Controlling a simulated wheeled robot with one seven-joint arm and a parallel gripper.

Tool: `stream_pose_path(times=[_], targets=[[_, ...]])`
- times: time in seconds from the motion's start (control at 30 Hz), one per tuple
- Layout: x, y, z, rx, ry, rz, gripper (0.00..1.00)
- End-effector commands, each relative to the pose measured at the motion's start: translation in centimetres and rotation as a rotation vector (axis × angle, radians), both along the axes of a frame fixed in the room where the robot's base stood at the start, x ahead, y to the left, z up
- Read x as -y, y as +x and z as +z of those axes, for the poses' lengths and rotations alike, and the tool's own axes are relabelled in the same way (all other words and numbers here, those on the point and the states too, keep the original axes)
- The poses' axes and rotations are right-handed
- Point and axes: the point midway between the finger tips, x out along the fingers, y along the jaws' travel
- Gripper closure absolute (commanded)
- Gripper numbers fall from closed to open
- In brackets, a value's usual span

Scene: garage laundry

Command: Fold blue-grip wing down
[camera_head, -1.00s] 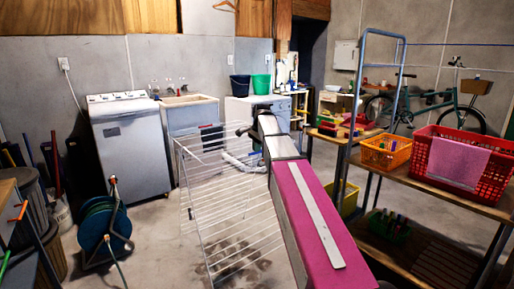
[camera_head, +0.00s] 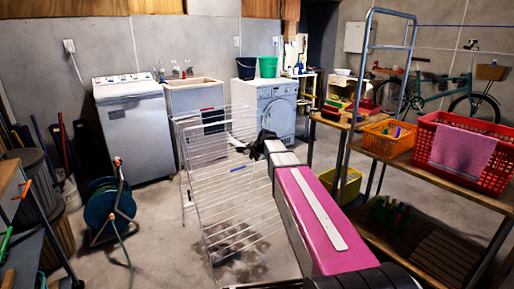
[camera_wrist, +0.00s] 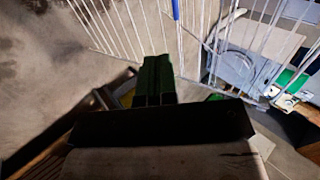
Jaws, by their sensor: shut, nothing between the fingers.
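The white wire drying rack (camera_head: 228,215) stands on the floor left of my arm, its long wire panel stretching toward me. A short blue grip (camera_head: 238,168) shows on the rack just below and left of my gripper. In the wrist view the blue grip (camera_wrist: 176,9) is at the top edge, on a white bar ahead of the fingers. My gripper (camera_head: 258,142) is a dark shape at the arm's far end. Its dark green fingers (camera_wrist: 155,80) are together and empty, apart from the grip in the wrist picture. Which panel carries the grip is hard to tell.
A wooden shelf (camera_head: 480,187) with an orange basket (camera_head: 388,139) and a red basket (camera_head: 430,142) stands close on the right. A hose reel (camera_head: 108,210) stands left. A washer (camera_head: 277,108) is behind the rack. Floor between reel and rack is clear.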

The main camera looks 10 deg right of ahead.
Motion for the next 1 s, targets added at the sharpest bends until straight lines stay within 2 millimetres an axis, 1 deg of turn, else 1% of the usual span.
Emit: stream_pose_path(times=[0.03,0.23,0.5,0.73,1.0], targets=[[-0.1,0.2,-1.1,0.025,0.015,-0.001,1.0],[-0.8,1.7,-4.0,0.129,0.066,-0.001,1.0],[-1.9,3.8,-7.3,0.123,0.063,0.002,1.0],[-2.7,5.5,-9.5,0.123,0.063,0.002,1.0],[-3.7,7.5,-11.7,0.227,0.116,0.0,1.0]])
